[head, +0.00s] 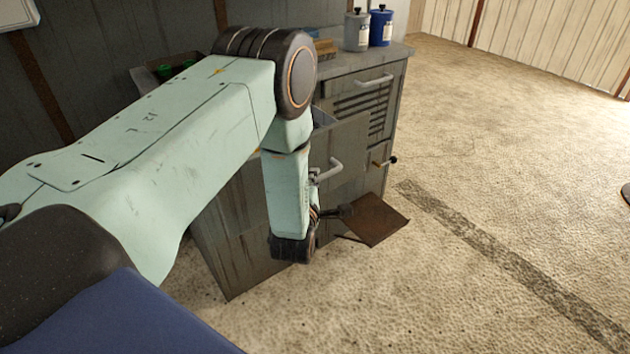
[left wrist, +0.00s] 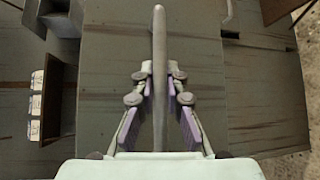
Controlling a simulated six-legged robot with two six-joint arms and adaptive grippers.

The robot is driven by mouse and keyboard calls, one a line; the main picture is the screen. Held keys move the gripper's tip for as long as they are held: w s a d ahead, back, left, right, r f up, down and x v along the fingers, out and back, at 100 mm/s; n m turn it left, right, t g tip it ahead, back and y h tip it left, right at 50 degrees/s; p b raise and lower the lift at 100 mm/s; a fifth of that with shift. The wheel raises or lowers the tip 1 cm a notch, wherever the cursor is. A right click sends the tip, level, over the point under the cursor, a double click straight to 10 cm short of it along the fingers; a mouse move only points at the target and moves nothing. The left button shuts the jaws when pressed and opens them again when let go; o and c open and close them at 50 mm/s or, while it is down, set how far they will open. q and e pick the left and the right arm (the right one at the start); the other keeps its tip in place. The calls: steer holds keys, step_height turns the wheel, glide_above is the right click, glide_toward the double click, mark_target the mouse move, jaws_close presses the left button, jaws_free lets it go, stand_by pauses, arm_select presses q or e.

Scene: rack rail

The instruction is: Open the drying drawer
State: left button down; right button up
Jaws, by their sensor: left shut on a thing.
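The grey metal cabinet (head: 398,95) stands against the wall in the head view. A drawer front (head: 345,140) with a pale bar handle (head: 335,168) stands out from it, and part of an open top shows behind the front. I take this as the drying drawer; no label is readable. My left gripper (head: 315,178) is at the handle, partly hidden by my arm. In the left wrist view its fingers (left wrist: 158,88) lie on both sides of the handle bar (left wrist: 160,45) and are shut on it. My right gripper is not in view.
A slatted upper front (head: 360,108) has its own handle (head: 376,81). Blue (head: 381,28) and grey (head: 357,32) canisters stand on top.

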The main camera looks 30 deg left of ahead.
arm_select(q)
steer(key=c, duration=1.4)
jaws_free()
steer(key=shift+a, duration=0.15)
steer(key=shift+o, duration=0.2)
steer(key=shift+s, duration=0.1)
steer(key=v, duration=1.2)
